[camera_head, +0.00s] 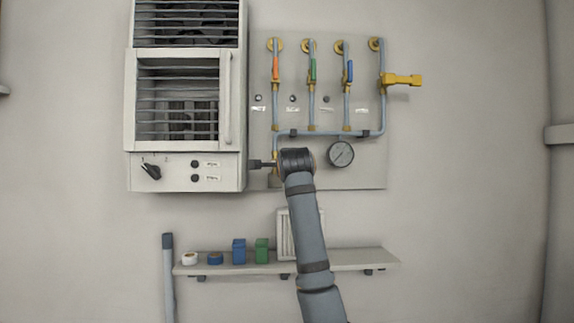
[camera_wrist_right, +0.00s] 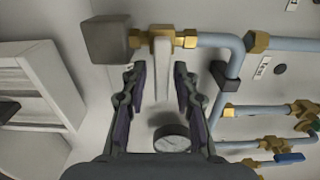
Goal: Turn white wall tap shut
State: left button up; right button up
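The white wall tap's handle (camera_wrist_right: 162,75) shows in the right wrist view as a pale bar lying across its pipe, between two brass fittings. My right gripper (camera_wrist_right: 159,70) is open, with one finger on each side of the handle and a visible gap to both. In the head view my right arm comes up from the bottom; its dark wrist covers the tap and the fingers. A brass fitting of that pipe (camera_head: 275,155) shows just left of the wrist. My left gripper is in neither view.
A dark grey block (camera_wrist_right: 108,40) sits beside the tap. A round gauge (camera_head: 341,154) is to the right. Orange, green and blue taps (camera_head: 312,70) are above, with a yellow tap (camera_head: 402,80) at right. A louvred cabinet (camera_head: 185,110) stands left; a shelf (camera_head: 350,259) is below.

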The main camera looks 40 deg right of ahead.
jog(key=v, duration=1.2)
dwell(0.3)
